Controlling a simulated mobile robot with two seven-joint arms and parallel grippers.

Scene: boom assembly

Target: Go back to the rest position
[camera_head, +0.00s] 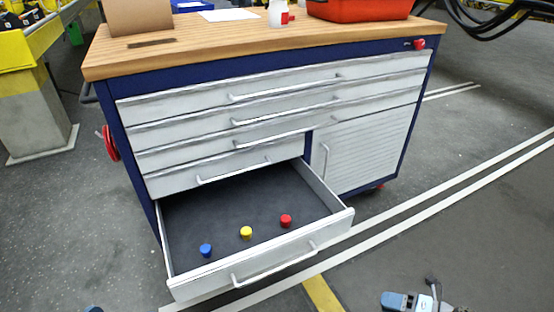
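My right gripper (418,301) shows at the bottom edge, right of centre. It is cut off by the frame, and I cannot see whether its fingers are open or shut. It is well apart from the open drawer (250,272), to the right of it. A tiny dark blue sliver at the bottom left edge may be part of my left arm; the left gripper itself does not show. The drawer is pulled out of the blue workbench (128,170). On its dark floor stand a blue knob (206,250), a yellow knob (246,232) and a red knob (285,220).
The wooden top (210,48) carries a cardboard box (138,16), a white bottle (277,14) and a red crate (360,9). The other drawers are closed. A yellow-topped structure (35,115) stands at the left. The floor right of the drawer is clear.

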